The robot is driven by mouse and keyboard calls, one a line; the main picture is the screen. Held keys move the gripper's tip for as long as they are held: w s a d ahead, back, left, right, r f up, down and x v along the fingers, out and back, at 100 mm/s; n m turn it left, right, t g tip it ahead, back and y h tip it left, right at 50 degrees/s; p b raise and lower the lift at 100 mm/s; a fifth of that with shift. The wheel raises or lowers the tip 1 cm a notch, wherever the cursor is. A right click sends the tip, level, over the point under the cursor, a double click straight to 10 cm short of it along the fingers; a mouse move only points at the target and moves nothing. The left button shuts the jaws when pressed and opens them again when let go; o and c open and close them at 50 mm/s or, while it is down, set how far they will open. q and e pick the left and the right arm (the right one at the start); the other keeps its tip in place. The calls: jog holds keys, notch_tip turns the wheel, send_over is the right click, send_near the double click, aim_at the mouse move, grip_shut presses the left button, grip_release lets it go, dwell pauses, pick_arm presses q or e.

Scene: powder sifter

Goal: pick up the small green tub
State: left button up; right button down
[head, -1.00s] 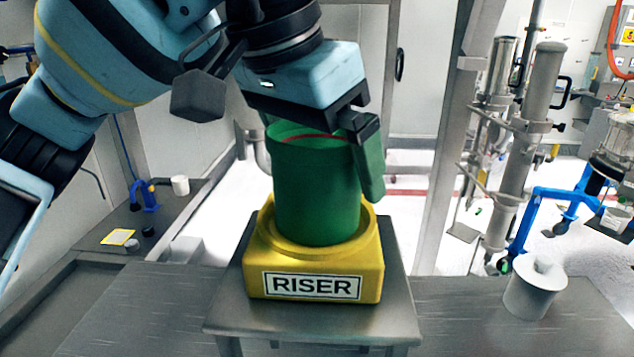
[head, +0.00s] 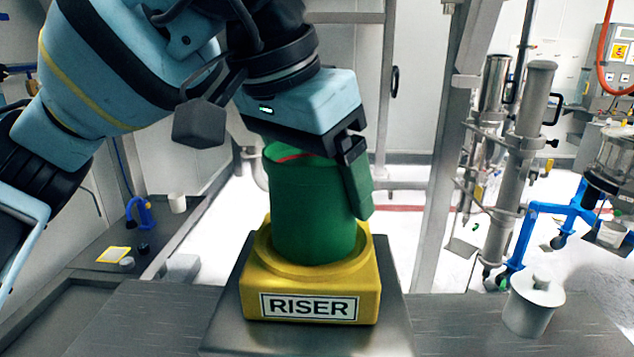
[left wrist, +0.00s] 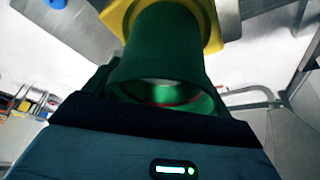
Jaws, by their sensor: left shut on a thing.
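The small green tub (head: 312,215) stands upright in the round recess of the yellow block labelled RISER (head: 262,276). My left gripper (head: 318,172) reaches over the tub from above and is shut on its upper part. One green-padded finger shows along the tub's right side; the other finger is hidden. In the left wrist view the tub (left wrist: 165,45) lies right in front of the gripper, with its open rim nearest and the yellow riser (left wrist: 232,18) beyond. My right gripper is not in view.
The riser sits on a raised grey metal stand (head: 395,325). A white lidded pot (head: 533,305) stands on the metal counter at right. A metal post (head: 440,150) rises behind, and steel cylinders and blue pipes stand farther right.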

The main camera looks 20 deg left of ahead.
pick_arm(q)
notch_tip(320, 180, up, 4)
jog(key=p, duration=0.2)
jog(key=s+a+p, duration=0.3)
jog(key=s, duration=1.2)
jog(key=shift+s+r, duration=0.4)
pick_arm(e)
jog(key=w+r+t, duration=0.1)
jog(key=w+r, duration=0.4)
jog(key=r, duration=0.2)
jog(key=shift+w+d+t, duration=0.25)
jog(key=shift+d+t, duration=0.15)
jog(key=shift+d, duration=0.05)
pick_arm(q)
jog(key=shift+r, duration=0.1)
jog(key=shift+r, duration=2.45)
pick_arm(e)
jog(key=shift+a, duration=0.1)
